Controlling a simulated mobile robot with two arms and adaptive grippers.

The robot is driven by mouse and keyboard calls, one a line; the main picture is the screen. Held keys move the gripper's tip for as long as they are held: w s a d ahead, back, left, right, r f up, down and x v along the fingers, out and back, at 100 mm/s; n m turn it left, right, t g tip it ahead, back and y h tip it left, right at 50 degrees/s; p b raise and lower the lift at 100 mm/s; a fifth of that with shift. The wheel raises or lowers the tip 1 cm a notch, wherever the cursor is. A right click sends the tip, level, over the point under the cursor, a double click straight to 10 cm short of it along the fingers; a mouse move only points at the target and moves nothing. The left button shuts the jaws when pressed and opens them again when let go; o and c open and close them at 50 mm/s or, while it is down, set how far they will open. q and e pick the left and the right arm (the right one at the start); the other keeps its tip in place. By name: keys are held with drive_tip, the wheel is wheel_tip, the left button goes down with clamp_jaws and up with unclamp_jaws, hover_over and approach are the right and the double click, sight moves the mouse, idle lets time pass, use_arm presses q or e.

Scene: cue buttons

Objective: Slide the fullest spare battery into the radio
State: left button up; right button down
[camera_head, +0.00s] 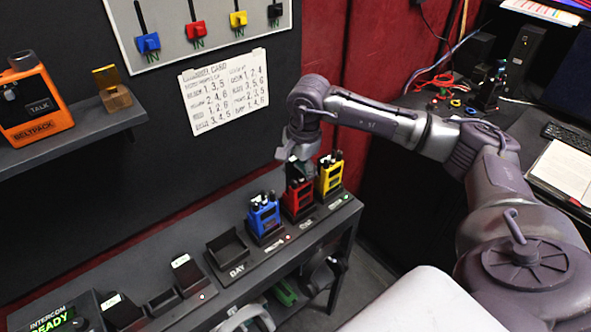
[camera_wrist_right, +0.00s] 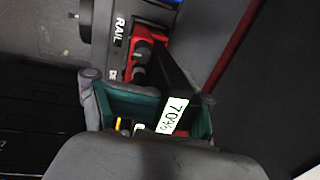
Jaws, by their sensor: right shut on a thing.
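My right gripper (camera_head: 298,166) is above the red radio (camera_head: 298,199) in the head view. In the right wrist view it is shut on a black battery (camera_wrist_right: 181,78), whose white label seems to read 70%. The battery's far end is beside the red radio (camera_wrist_right: 140,72); I cannot tell whether it is inside it. The blue radio (camera_head: 263,217) and yellow radio (camera_head: 330,176) stand upright on either side. Two other black batteries with white labels, one nearer (camera_head: 123,311) and one farther (camera_head: 187,274), stand at the left of the shelf. My left gripper is not in view.
An empty-looking slot (camera_head: 162,301) lies between the standing batteries. A black tray (camera_head: 228,250) marked DAY is on the shelf. A card with numbers (camera_head: 224,92) hangs on the dark wall. An orange beltpack (camera_head: 34,104) sits on the upper shelf.

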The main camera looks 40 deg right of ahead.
drive_tip(key=shift+f+b, duration=0.3)
drive_tip(key=shift+f, duration=0.05)
drive_tip(key=shift+c, duration=0.8)
unclamp_jaws()
drive_tip(key=shift+s, duration=0.1)
drive_tip(key=r, duration=0.4)
drive_tip(key=s+r, duration=0.1)
drive_tip(key=r, duration=0.7)
drive_tip(key=shift+s+d, duration=0.25)
drive_tip(key=shift+d, duration=0.05)
